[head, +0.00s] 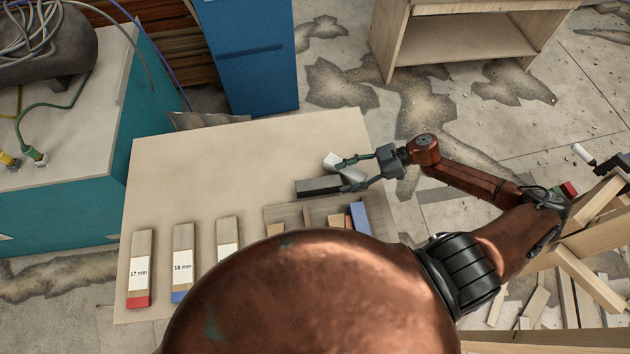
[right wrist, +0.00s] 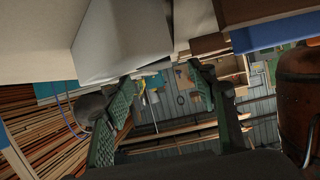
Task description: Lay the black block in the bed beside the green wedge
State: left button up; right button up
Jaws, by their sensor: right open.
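A dark grey-black block (head: 317,186) lies on the table near its right edge, just behind the wooden bed (head: 285,213). My right gripper (head: 342,175) is open, with its fingers pointing left over the table at the right end of the block. A white block (head: 350,170) sits at an angle by the fingers; I cannot tell whether they touch it. In the right wrist view, the open fingers (right wrist: 162,74) show, with a pale block (right wrist: 122,42) above them. The front of the bed is hidden by my body. I see no green wedge. My left gripper is not in view.
In the bed stand several wooden pieces and a blue piece (head: 360,217). Labelled blocks, "17 mm" (head: 140,270) and "18 mm" (head: 182,266), lie at the left of the table with a third (head: 228,240). The table's back left (head: 210,165) is clear.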

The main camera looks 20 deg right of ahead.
aim_at(323, 182)
jog(key=x, duration=0.2)
jog(key=p+x, duration=0.1)
jog(key=x, duration=0.1)
jog(key=shift+w+a+r, duration=0.1)
jog(key=shift+w+r, duration=0.1)
jog(key=shift+r, duration=0.25)
jog(key=shift+x, duration=1.2)
jog(key=shift+w+a+f, duration=0.1)
jog(key=shift+a+f, duration=0.15)
jog(key=c, duration=1.3)
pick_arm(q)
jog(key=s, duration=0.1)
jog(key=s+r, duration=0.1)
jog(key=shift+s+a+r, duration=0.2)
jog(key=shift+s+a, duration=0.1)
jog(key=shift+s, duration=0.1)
pick_arm(e)
grip_shut()
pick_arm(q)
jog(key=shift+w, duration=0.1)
pick_arm(e)
jog(key=shift+r, duration=0.1)
